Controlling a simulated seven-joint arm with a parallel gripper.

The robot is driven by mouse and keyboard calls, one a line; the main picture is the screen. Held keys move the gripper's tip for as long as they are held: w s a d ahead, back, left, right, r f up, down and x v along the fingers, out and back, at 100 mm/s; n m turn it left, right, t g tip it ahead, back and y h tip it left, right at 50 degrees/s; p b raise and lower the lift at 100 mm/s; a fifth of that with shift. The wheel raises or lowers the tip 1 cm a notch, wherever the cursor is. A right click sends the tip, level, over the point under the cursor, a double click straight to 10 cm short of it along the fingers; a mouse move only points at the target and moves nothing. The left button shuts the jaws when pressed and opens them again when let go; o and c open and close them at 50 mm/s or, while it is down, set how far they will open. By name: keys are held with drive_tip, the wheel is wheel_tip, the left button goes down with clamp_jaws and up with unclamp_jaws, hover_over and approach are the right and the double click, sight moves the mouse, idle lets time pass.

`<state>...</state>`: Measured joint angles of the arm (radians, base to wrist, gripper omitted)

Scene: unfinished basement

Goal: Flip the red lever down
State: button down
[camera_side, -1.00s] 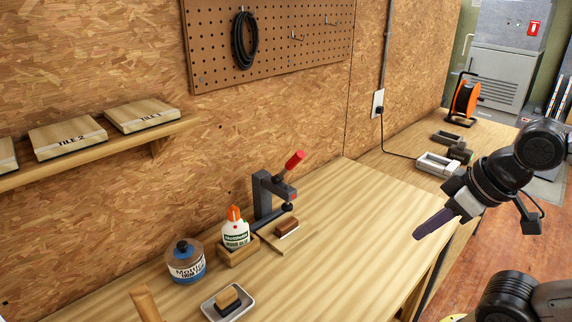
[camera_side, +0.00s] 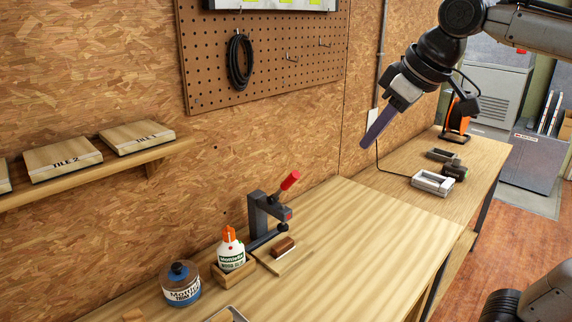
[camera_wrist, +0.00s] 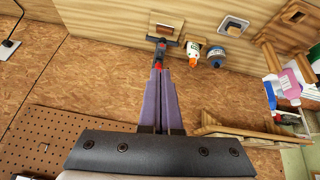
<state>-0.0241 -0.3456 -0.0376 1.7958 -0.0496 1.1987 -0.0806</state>
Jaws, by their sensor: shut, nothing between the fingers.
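The red lever (camera_side: 290,180) is the handle of a dark grey clamp press (camera_side: 258,217) on the wooden bench. It tilts up and to the right. A brown block (camera_side: 283,245) sits on the clamp's wooden base, below its arm. In the wrist view the clamp's red lever (camera_wrist: 158,66) shows just beyond the fingertips. My gripper (camera_side: 366,143) is shut and empty, with purple fingers pointing down and left. It is in the air, up and to the right of the lever in the side view, clearly apart from it. In the wrist view the fingers (camera_wrist: 160,72) lie together.
A white glue bottle (camera_side: 231,250) in a wooden holder and a blue-labelled jar (camera_side: 181,284) stand left of the clamp. A shelf (camera_side: 100,176) with tiles and a pegboard (camera_side: 265,50) are on the wall. The bench (camera_side: 370,240) right of the clamp is clear.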

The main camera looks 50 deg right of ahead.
drive_tip(key=w+a+g, duration=0.1)
drive_tip(key=w+a, duration=0.1)
drive_tip(key=w, duration=1.6)
drive_tip(key=shift+w+f+n, duration=0.25)
drive_tip(key=shift+f+n, duration=0.1)
drive_tip(key=shift+n, duration=0.05)
hover_over(284, 187)
drive_tip(key=w, duration=0.1)
wheel_tip(284, 187, down, 11)
drive_tip(key=shift+d+r, duration=0.15)
drive_tip(key=shift+r, duration=0.05)
drive_tip(key=shift+s+d+f, duration=0.15)
drive_tip(key=shift+s+f, duration=0.3)
drive_tip(key=shift+s, duration=0.1)
drive_tip(key=shift+s, duration=0.1)
drive_tip(key=shift+s+f, duration=0.15)
drive_tip(key=shift+s, duration=0.1)
